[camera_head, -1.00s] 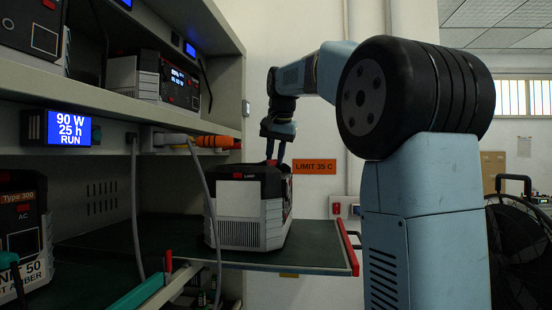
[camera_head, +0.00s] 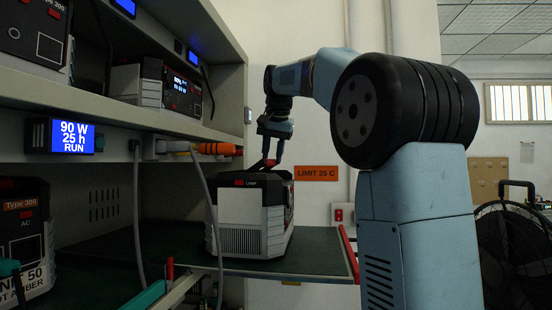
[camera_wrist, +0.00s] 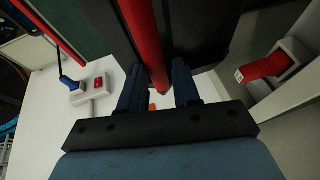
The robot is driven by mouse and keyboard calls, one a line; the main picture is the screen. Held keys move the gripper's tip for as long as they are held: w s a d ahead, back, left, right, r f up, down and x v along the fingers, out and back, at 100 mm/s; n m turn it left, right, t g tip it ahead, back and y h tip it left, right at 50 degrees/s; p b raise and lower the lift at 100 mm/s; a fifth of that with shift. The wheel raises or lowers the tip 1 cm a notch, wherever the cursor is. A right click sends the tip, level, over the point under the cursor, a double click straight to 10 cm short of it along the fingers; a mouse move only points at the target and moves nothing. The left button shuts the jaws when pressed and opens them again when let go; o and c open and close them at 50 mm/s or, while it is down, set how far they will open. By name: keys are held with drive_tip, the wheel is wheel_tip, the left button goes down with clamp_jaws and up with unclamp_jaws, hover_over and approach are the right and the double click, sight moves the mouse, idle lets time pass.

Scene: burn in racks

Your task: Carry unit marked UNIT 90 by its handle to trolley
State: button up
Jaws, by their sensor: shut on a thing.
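A white and black unit (camera_head: 248,218) stands upright on, or just above, the green pull-out shelf (camera_head: 305,248); I cannot tell whether it touches. Its number is not readable from here. My gripper (camera_head: 272,158) is above the unit, shut on the unit's red handle. In the wrist view the red handle (camera_wrist: 147,45) runs between the two fingers of my gripper (camera_wrist: 158,85), with the unit's dark top (camera_wrist: 105,30) around it. A unit marked with a 50 (camera_head: 25,245) stands at the left on the lower level. No trolley can be made out.
A display (camera_head: 72,135) reads 90 W, 25 h, RUN. A grey cable (camera_head: 207,210) hangs close to the held unit's left side, below an orange connector (camera_head: 218,149). The upper shelf (camera_head: 120,118) holds other units. A black fan (camera_head: 508,255) stands at the right.

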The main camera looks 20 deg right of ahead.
drive_tip(key=shift+o, duration=0.6)
drive_tip(key=shift+w+a+r, duration=0.3)
drive_tip(key=shift+a+r, duration=0.1)
drive_tip(key=shift+a, duration=0.25)
drive_tip(key=shift+w+a+r, duration=0.1)
drive_tip(key=shift+a+r, duration=0.05)
drive_tip(key=shift+a, duration=0.05)
drive_tip(key=shift+c, duration=1.3)
drive_tip(key=shift+w+a+r, duration=0.2)
drive_tip(key=shift+w+a, duration=0.15)
drive_tip(key=shift+a, duration=0.25)
drive_tip(key=shift+w+a+r, duration=0.15)
drive_tip(key=shift+w+a, duration=0.2)
drive_tip(key=shift+a, duration=0.2)
drive_tip(key=o, duration=1.5)
drive_tip(key=shift+o, duration=0.2)
